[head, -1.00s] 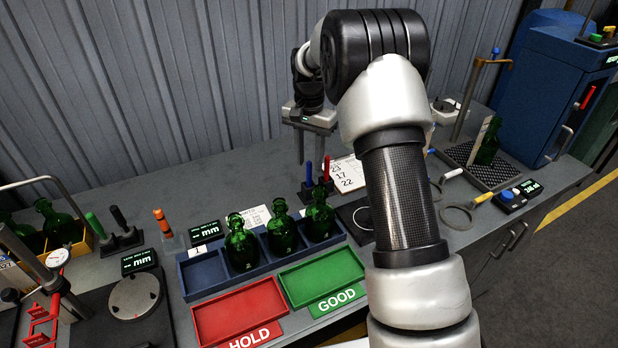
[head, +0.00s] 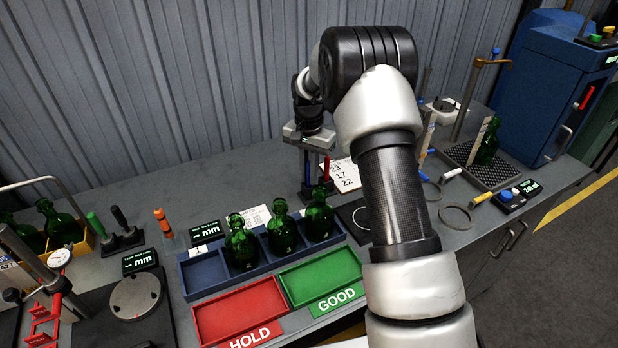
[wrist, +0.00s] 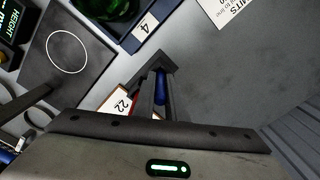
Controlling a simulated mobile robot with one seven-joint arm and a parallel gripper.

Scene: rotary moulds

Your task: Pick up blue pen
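The blue pen (head: 308,174) stands upright in a small dark stand (head: 312,195) behind the bottle rack, beside a red pen (head: 326,171). My gripper (head: 307,165) points down at it from above. In the wrist view the two grey fingers (wrist: 159,98) are close together, one on each side of the blue pen (wrist: 160,84), with no clear gap. The pen still stands in its stand. Its lower part is hidden by the stand and the fingers. The red pen shows only as a sliver beside a finger in the wrist view.
A blue rack (head: 203,272) with several green bottles (head: 282,234) stands in front. A white number card (head: 345,176) lies right of the pens. Red HOLD (head: 240,312) and green GOOD (head: 320,280) trays are nearer.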

